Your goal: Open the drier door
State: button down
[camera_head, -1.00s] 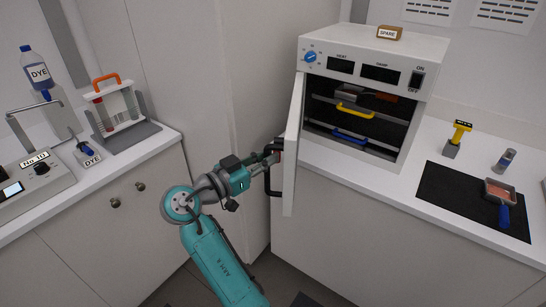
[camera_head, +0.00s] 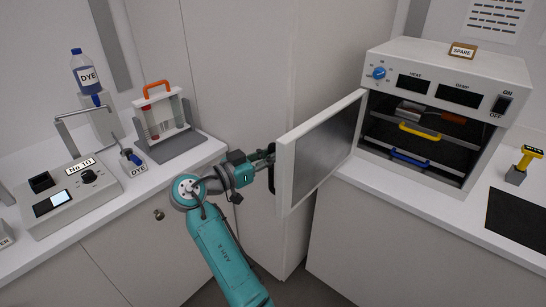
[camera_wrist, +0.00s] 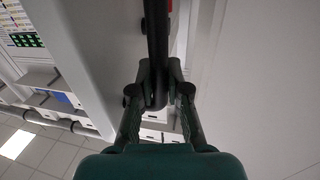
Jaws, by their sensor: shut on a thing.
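The drier (camera_head: 446,60) stands on the right counter with its front open. Its door (camera_head: 318,150) is hinged on the left side of the opening and stands swung well outward, its dark inner panel showing. My gripper (camera_head: 268,158) is at the door's outer face and shut on the black door handle (camera_head: 272,176). In the wrist view my gripper's fingers (camera_wrist: 160,100) close around the dark handle bar (camera_wrist: 157,50).
A dark mat (camera_head: 516,218) and a yellow-topped tool (camera_head: 522,165) lie right of the drier. The left counter holds a rack (camera_head: 172,130), a dye bottle (camera_head: 88,75) and a grey device (camera_head: 70,195). A tall white panel stands behind my gripper.

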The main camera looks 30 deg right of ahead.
jog(key=c, duration=1.1)
grip_release()
jog(key=shift+c, duration=0.2)
jog(key=shift+a, duration=0.1)
jog(key=s+a, duration=0.1)
jog(key=a, duration=1)
jog(key=shift+s+a, duration=0.3)
jog(key=shift+a, duration=0.1)
